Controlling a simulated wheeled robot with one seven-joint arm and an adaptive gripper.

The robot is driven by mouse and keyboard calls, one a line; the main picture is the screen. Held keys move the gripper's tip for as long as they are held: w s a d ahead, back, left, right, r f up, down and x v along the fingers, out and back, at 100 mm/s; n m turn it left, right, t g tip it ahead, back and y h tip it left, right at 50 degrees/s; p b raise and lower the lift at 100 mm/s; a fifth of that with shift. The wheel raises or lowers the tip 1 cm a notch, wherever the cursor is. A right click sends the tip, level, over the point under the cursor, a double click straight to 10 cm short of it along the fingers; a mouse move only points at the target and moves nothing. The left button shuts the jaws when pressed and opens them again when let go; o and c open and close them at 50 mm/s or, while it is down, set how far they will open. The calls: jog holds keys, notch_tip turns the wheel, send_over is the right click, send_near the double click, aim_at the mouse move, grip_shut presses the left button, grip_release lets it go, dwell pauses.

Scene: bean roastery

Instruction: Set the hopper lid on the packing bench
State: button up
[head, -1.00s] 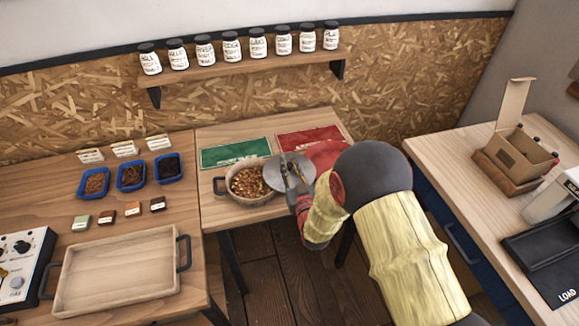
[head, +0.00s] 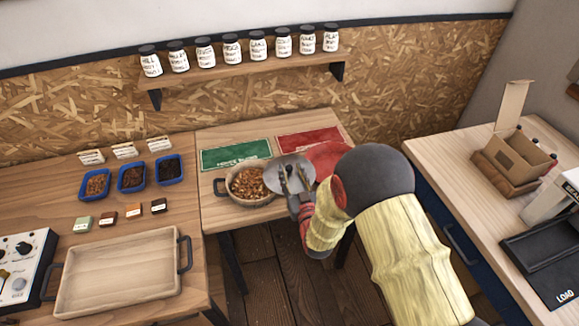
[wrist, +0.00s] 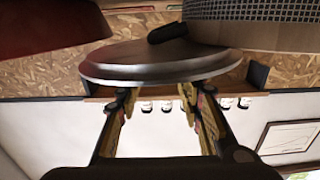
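The hopper lid, a grey metal disc (head: 268,171), shows just right of the bean-filled pan in the head view. In the wrist view it is a wide disc (wrist: 120,62) across the upper middle, with a dark piece at its far edge. My gripper (head: 292,178) reaches over the disc from the right. In the wrist view my gripper (wrist: 157,94) has its fingers apart at the disc's edge, with a clear gap between them. What supports the disc is hidden. The pictures do not label the packing bench; a wooden bench (head: 440,152) stands at the right.
A round pan of beans (head: 226,198) adjoins the disc on the left. A red rounded body (head: 326,155) is partly behind my arm. Green (head: 237,152) and red (head: 308,140) mats lie behind. The right bench holds an open carton (head: 520,152) and a black LOAD pad (head: 545,262); its near-left top is clear.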

jog(key=p+v, duration=0.1)
jog(key=v, duration=0.8)
jog(key=shift+s, duration=0.35)
